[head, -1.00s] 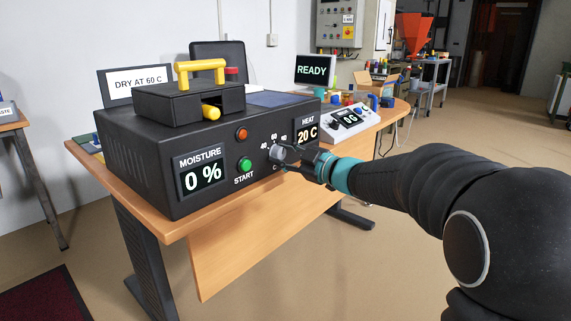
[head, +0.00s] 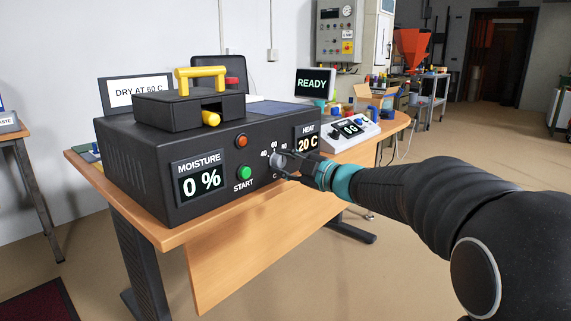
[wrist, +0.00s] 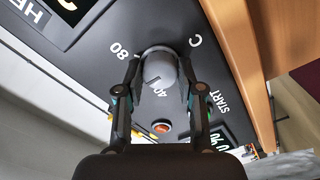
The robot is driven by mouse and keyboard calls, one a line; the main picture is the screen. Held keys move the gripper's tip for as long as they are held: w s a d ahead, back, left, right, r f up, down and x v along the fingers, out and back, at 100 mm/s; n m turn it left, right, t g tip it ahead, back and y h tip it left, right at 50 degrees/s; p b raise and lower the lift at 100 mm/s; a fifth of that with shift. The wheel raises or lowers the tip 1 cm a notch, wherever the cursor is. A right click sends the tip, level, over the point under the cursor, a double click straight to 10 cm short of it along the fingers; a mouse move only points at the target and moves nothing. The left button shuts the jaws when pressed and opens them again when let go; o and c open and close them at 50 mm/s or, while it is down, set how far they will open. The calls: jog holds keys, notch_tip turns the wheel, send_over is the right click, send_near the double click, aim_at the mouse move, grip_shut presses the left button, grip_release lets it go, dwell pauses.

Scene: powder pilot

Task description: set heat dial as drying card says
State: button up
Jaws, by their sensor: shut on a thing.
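The drying card (head: 135,92) stands behind the black dryer box (head: 140,145) and reads "DRY AT 60 C". The grey heat dial (head: 275,160) is on the box's front, with marks 40, 60 and 80 around it. The heat display (head: 307,143) reads 20 C. My gripper (head: 284,165) is at the dial. In the wrist view my gripper (wrist: 160,78) is shut on the dial (wrist: 158,66), one finger on each side. A dark pointer line shows on the dial face, but its exact setting is hard to read.
The green START button (head: 245,173) and an orange-red button (head: 241,141) sit left of the dial. The moisture display (head: 201,183) reads 0 %. A monitor (head: 313,84) reads READY. A small white control box (head: 350,130) stands right of the dryer on the desk (head: 255,240).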

jog(key=o, duration=1.2)
jog(key=shift+s+a, duration=0.1)
jog(key=shift+a, duration=0.15)
jog(key=shift+c, duration=0.2)
jog(key=shift+d, duration=0.15)
jog(key=shift+d, duration=0.1)
jog(key=shift+s+d, duration=0.2)
jog(key=shift+d, duration=0.1)
jog(key=v, duration=1.1)
jog(key=shift+s, duration=0.1)
